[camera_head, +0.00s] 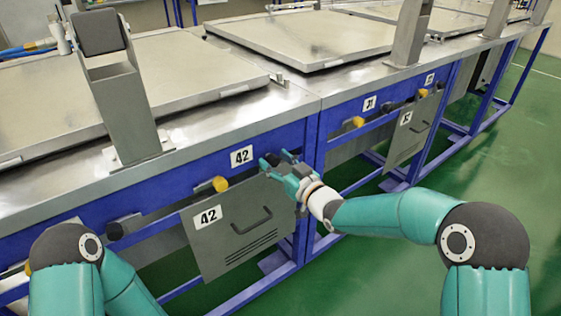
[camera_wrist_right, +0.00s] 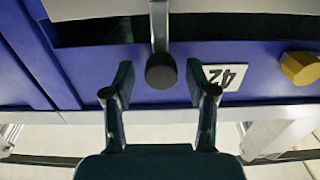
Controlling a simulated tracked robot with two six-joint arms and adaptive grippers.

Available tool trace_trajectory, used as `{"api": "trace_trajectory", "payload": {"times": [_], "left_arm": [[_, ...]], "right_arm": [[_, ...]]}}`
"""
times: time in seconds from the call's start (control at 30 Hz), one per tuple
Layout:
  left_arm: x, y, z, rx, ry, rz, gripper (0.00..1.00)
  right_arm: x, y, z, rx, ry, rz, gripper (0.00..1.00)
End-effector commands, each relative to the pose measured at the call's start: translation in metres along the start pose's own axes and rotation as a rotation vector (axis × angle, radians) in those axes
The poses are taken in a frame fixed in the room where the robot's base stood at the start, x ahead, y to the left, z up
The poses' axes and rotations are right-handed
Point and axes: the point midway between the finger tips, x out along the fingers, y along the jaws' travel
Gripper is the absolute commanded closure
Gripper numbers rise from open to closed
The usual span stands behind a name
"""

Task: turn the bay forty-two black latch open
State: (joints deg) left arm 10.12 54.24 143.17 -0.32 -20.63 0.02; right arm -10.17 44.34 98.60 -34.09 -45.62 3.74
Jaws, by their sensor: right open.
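The bay forty-two black latch (camera_wrist_right: 161,71) is a round dark knob at the end of a grey metal bar in the right wrist view. My right gripper (camera_wrist_right: 161,84) is open, with one finger on each side of the knob and visible gaps between. In the head view my right gripper (camera_head: 275,160) is at the blue rail, right of the upper "42" label (camera_head: 241,156), and largely hides the latch. The label also shows upside down in the wrist view (camera_wrist_right: 225,77). My left arm shows at lower left, but its gripper is out of view.
A yellow knob (camera_head: 220,184) sits left of the latch on the same rail. A grey "42" panel with a handle (camera_head: 240,225) hangs just below my right gripper. Metal lids (camera_head: 185,65) lie on the bench. Green floor is clear at right.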

Motion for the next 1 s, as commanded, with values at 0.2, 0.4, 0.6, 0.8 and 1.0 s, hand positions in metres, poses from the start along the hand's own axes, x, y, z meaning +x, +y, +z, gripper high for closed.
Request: {"api": "trace_trajectory", "payload": {"times": [0.2, 0.4, 0.6, 0.8, 1.0], "left_arm": [[0.0, 0.0, 0.0, 0.0, 0.0, 0.0, 0.6], [0.0, 0.0, 0.0, 0.0, 0.0, 0.0, 0.6], [0.001, 0.0, 0.0, 0.0, 0.0, 0.0, 0.6], [0.008, -0.003, 0.0, 0.0, 0.0, 0.0, 0.6], [0.027, -0.01, 0.0, 0.0, 0.0, 0.0, 0.6]], "right_arm": [[0.0, 0.0, 0.0, 0.0, 0.0, -0.001, 0.53], [0.0, 0.0, 0.0, 0.0, 0.0, -0.001, 0.87], [-0.004, 0.006, 0.0, 0.0, 0.0, 0.005, 1.0], [-0.001, 0.004, 0.001, -0.029, 0.003, 0.007, 1.0], [-0.001, 0.002, 0.003, -0.117, 0.007, 0.007, 1.0]]}}
